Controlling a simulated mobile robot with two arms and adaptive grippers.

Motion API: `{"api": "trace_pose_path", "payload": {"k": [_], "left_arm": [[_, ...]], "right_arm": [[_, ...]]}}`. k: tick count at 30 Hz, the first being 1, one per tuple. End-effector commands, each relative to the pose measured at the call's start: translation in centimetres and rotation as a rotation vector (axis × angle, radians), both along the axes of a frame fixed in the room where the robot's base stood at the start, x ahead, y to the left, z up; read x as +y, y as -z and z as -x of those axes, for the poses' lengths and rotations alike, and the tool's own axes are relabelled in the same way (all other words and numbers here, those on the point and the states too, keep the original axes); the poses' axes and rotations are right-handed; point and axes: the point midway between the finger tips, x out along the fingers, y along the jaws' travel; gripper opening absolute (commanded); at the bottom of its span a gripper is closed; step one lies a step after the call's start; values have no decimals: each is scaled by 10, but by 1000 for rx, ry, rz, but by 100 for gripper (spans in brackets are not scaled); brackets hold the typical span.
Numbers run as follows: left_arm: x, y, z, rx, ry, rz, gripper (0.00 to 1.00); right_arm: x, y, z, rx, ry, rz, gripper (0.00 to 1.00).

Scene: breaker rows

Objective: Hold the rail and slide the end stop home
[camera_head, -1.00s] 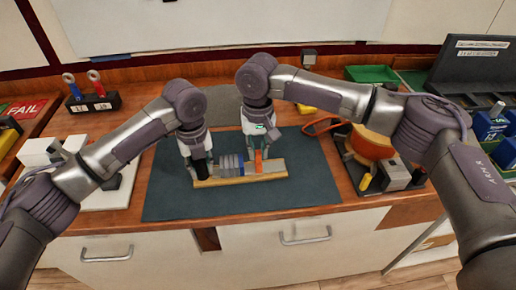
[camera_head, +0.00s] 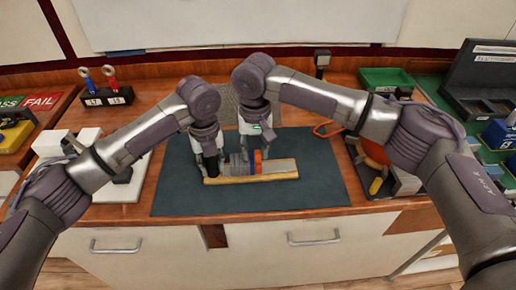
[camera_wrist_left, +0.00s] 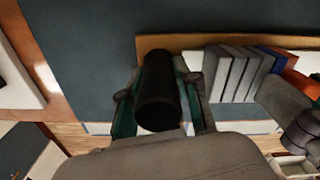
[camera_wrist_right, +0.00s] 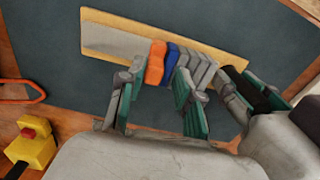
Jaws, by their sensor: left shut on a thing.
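The tan-edged rail (camera_head: 285,172) lies on the dark mat. Several grey breakers (camera_wrist_left: 232,72) and a blue one (camera_wrist_right: 171,60) stand in a row on it. The orange end stop (camera_wrist_right: 156,62) stands against the blue breaker, with bare rail beyond it. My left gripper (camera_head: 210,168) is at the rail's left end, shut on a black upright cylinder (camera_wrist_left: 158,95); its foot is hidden. My right gripper (camera_wrist_right: 156,85) is above the end stop, fingers apart, one on each side of the orange and blue pieces with gaps showing.
The dark mat (camera_head: 320,195) is clear in front of the rail. A white block (camera_head: 50,143) stands left, a two-post stand (camera_head: 107,97) behind left. A green tray (camera_head: 385,80) is at the back right. A yellow-and-red item (camera_wrist_right: 32,145) lies near my right gripper.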

Motion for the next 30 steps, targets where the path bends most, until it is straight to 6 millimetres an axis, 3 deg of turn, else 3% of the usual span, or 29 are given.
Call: {"api": "trace_pose_path", "payload": {"k": [13, 24, 30], "left_arm": [[1, -1, -1, -2, -2, -1, 0], [1, -1, -1, -2, -2, -2, 0], [1, -1, -1, -2, -2, -2, 0]], "right_arm": [[-1, -8, -1, -2, 2, 2, 44], [-1, -81, -2, -2, 1, 2, 44], [-1, -110, -1, 0, 1, 2, 44]]}}
